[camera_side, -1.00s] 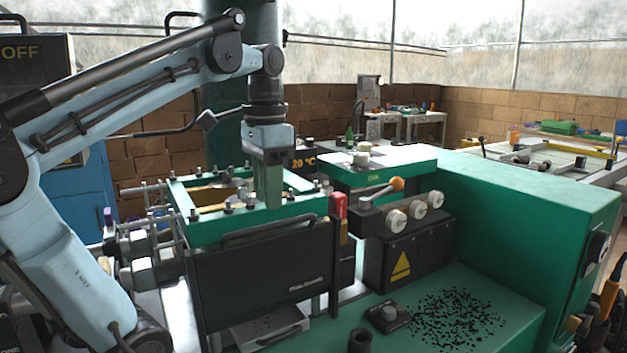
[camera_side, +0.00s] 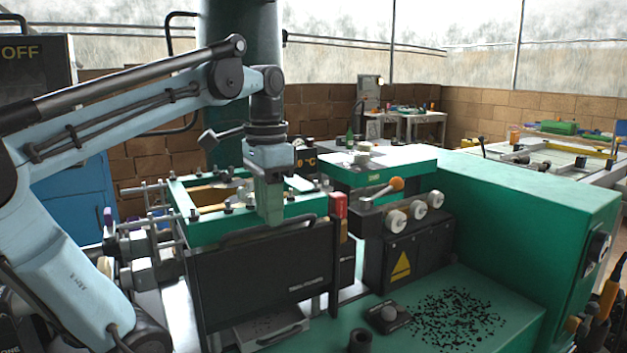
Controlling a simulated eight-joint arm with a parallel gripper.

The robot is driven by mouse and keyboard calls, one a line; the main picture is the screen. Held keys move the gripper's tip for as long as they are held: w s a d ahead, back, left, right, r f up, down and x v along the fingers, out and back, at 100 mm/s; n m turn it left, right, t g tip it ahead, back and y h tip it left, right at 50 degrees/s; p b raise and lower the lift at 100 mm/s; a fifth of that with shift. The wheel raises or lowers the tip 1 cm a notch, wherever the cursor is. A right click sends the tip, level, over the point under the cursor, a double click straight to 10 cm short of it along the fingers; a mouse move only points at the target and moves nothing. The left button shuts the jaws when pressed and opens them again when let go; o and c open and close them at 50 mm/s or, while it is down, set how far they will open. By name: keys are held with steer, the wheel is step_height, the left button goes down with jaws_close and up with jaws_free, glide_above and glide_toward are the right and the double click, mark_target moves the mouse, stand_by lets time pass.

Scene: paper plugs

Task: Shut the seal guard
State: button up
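A dark panel (camera_side: 262,270) with a long bar handle (camera_side: 238,238) along its top stands upright at the front of the green frame (camera_side: 205,233); it looks like the seal guard. My gripper (camera_side: 269,217) points down at the frame's front rail, its greenish fingers overlapping the middle of the panel's handle in this view. I cannot tell whether the fingers touch the handle or are just behind or above it. The gap between the fingers does not show, so open or shut is unclear.
A red-topped post (camera_side: 338,205) stands right of the panel. Beyond it are an orange-knobbed lever (camera_side: 396,184), white knobs (camera_side: 397,221) and a black box with a yellow warning sign (camera_side: 400,265). Black bits (camera_side: 455,315) lie scattered on the green bench. A tray (camera_side: 270,330) sits below the panel.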

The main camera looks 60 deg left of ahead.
steer(key=shift+f, duration=1.1)
jaws_close()
steer(key=shift+d+r, duration=0.1)
steer(key=shift+r, duration=0.35)
jaws_free()
stand_by(0.5)
